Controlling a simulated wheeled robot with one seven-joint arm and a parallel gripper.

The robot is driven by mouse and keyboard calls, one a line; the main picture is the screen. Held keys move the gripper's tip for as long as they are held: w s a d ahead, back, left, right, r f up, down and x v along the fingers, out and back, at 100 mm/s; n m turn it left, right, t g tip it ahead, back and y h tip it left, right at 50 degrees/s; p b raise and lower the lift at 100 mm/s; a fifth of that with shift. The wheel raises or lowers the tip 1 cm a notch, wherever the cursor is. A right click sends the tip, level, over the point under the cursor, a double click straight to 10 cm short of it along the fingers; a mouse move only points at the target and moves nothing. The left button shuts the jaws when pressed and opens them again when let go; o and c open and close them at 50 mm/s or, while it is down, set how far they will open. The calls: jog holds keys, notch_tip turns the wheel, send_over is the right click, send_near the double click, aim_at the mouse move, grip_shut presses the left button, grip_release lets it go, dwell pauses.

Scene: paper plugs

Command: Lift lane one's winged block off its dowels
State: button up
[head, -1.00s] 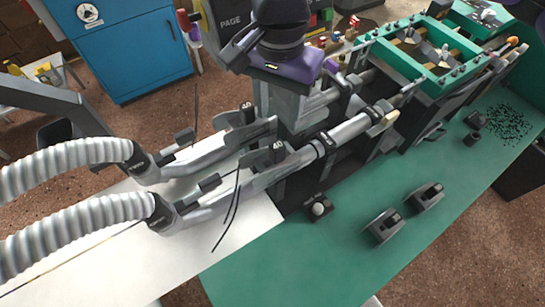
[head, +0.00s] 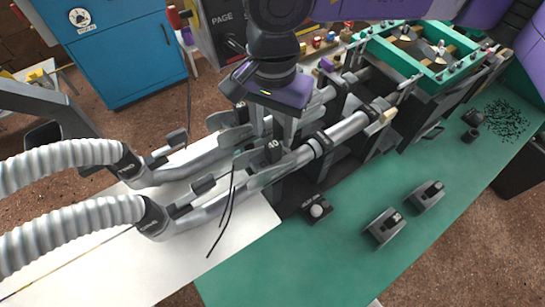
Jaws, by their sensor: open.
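Two grey hose-fed tubes run side by side, each with a flat grey winged block on it. The nearer winged block (head: 273,151) has a pale mark on its dark top, and its wings spread along the near tube. The farther winged block (head: 232,136) sits on the far tube, partly behind my arm. I cannot read for sure which lane is one. My gripper (head: 272,133) points down, open, its fingers at the top of the nearer block. I cannot tell whether they touch it. The dowels are hidden.
Ribbed hoses (head: 75,232) enter from the left over a white surface (head: 120,265). A small dark box with a white knob (head: 318,210) and two grey brackets (head: 385,227) (head: 427,196) stand on the green mat (head: 300,270). A green frame (head: 432,80) stands at the back right.

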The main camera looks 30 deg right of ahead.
aim_at(273, 144)
jog(key=shift+f, duration=0.1)
jog(key=shift+f+b, duration=1.9)
jog(key=shift+b, duration=0.6)
grip_shut()
